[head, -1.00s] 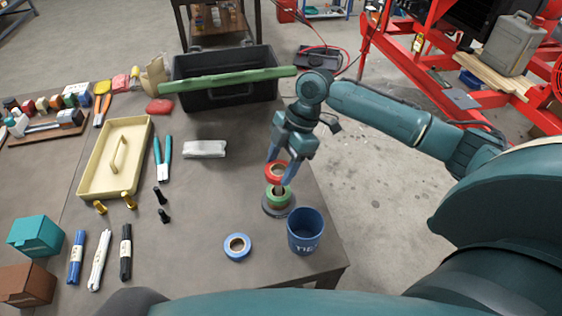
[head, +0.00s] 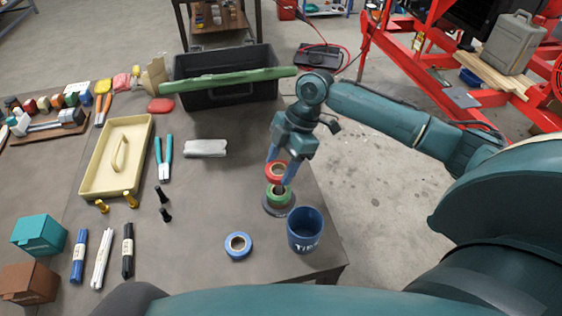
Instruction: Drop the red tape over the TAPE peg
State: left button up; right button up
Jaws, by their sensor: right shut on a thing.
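The red tape (head: 276,171) is a ring held between the two blue fingers of my right gripper (head: 281,176), which points down. It is just above a green tape (head: 279,193) that sits on the peg's dark round base (head: 277,209). From this view I cannot tell whether the red ring is around the peg's top or a little above it; the peg itself is mostly hidden by the tapes and fingers. My left gripper is not in view.
A blue cup (head: 306,230) stands close to the peg base, near the table's right edge. A blue tape (head: 238,245) lies flat to its left. A black crate (head: 226,93) with a green bar across it stands behind.

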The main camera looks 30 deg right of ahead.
jog(key=shift+f, duration=0.35)
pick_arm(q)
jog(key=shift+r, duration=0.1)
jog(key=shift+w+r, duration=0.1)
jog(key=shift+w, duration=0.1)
pick_arm(e)
jog(key=o, duration=0.9)
jog(key=shift+o, duration=0.2)
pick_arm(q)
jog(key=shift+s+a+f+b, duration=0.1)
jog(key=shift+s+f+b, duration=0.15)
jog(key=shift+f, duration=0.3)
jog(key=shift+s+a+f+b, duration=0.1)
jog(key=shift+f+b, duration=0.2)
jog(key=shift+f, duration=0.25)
pick_arm(e)
jog(key=v, duration=1.3)
